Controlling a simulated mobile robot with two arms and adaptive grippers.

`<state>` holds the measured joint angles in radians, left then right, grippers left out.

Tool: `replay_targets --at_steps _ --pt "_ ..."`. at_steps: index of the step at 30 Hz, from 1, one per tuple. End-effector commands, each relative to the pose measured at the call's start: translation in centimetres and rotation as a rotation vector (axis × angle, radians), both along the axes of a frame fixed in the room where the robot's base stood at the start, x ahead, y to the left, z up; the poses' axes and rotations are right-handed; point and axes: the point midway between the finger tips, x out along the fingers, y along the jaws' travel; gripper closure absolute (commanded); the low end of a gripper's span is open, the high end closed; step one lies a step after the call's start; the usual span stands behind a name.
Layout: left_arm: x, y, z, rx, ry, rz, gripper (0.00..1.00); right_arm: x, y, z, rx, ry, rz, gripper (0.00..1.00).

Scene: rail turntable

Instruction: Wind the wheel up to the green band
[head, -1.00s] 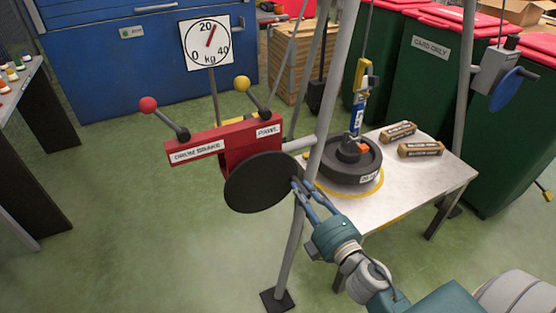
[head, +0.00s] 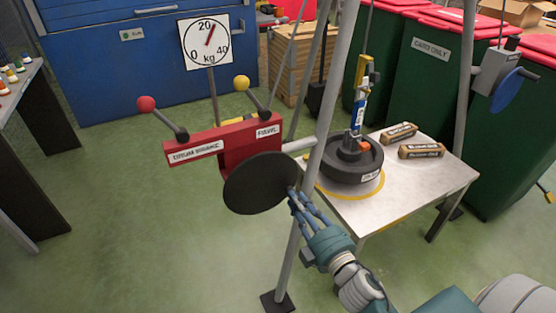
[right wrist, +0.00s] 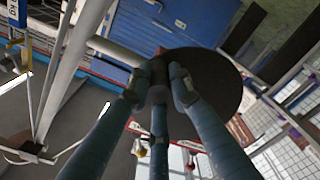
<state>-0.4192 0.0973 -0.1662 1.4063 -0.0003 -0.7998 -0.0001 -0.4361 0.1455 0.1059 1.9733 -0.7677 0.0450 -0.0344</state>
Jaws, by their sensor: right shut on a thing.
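The black wheel (head: 255,185) is a round disc on the front of a red winch body (head: 245,143). My right gripper (head: 294,197) is at the wheel's right edge. In the right wrist view, its fingers (right wrist: 160,88) close around a dark part at the wheel (right wrist: 215,85); which part cannot be told. The white kg dial (head: 205,42) has a red pointer slightly right of 20, and I see no green band on it. A black weight (head: 345,170) hangs under a blue and yellow hook unit (head: 360,100), at the table. My left gripper is not in view.
Red-knobbed (head: 146,104) and yellow-knobbed (head: 241,83) levers rise from the winch. A grey frame leg (head: 301,225) stands close beside my right gripper. The small table (head: 400,195) carries two brown packets (head: 398,132). Green bins stand behind; the floor at left is open.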

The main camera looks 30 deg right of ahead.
Motion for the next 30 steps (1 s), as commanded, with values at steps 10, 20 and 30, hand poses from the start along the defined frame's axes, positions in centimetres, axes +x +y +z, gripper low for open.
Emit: replay_targets --at_steps 10,20,30 --pt "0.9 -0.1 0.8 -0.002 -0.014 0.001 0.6 -0.2 1.5 -2.2 0.196 0.015 0.008 1.0" --pt "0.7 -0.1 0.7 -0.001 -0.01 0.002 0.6 -0.2 1.6 -2.3 0.21 0.016 0.007 1.0" --pt "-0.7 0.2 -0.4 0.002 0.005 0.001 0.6 -0.2 3.4 -3.5 0.455 0.016 0.006 1.0"
